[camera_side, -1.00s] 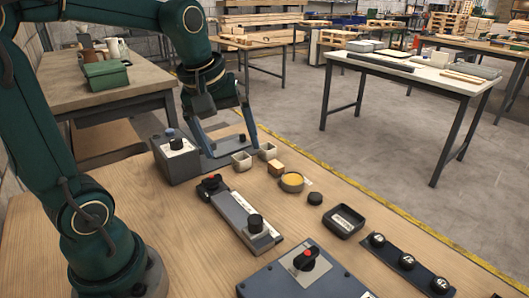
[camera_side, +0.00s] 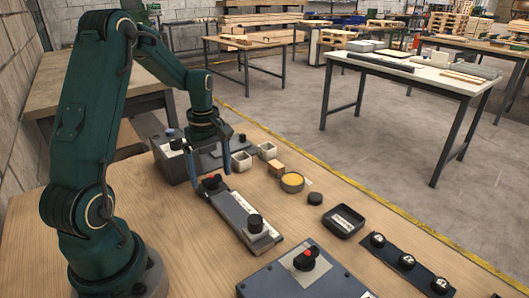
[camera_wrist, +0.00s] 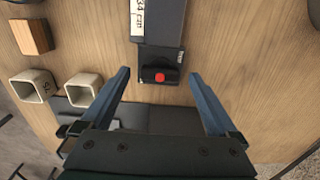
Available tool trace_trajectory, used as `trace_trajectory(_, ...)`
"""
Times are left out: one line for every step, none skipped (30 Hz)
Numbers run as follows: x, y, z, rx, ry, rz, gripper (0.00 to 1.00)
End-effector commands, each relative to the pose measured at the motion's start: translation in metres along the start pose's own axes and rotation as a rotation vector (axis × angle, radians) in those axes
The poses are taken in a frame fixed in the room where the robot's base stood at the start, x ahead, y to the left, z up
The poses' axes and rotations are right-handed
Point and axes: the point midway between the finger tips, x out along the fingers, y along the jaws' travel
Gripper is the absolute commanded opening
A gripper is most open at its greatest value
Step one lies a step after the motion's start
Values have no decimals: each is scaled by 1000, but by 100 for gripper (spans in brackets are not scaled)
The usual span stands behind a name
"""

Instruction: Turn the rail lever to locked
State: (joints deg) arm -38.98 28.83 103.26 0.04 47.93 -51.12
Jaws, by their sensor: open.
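The rail (camera_side: 240,215) is a long grey and dark bar lying on the wooden table. A dark lever with a red cap (camera_side: 212,181) sits at its far end; a black knob (camera_side: 255,222) stands toward its near end. My gripper (camera_side: 209,173) is open and points down around the red-capped lever, one finger on each side. In the wrist view the lever (camera_wrist: 160,77) lies centred between the spread fingertips of my gripper (camera_wrist: 159,74), with a gap on both sides. I see no contact. Small lettering beside the lever is too small to read.
A grey box with a knob (camera_side: 172,158) stands left of my gripper. A blue-grey box (camera_side: 290,280) with a red-marked knob is nearest the camera.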

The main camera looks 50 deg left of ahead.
Motion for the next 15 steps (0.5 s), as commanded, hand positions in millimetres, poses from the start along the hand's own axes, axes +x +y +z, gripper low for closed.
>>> trace_trajectory(3,-1,1,1,-2,-3,95)
trace_trajectory(4,0,1,1,-1,-2,95)
trace_trajectory(5,0,0,1,0,-1,95)
trace_trajectory(6,0,0,1,0,0,95)
trace_trajectory(6,0,0,1,0,0,95)
trace_trajectory(6,0,0,1,1,0,95)
trace_trajectory(6,0,0,1,1,0,95)
trace_trajectory(6,0,0,1,1,0,95)
trace_trajectory(6,0,0,1,1,0,95)
trace_trajectory(6,0,0,1,1,0,91)
trace_trajectory(6,0,0,1,1,0,80)
trace_trajectory(6,0,0,1,1,0,64)
trace_trajectory(6,0,0,1,1,0,53)
trace_trajectory(6,0,0,1,1,0,41)
trace_trajectory(6,0,0,1,0,0,26)
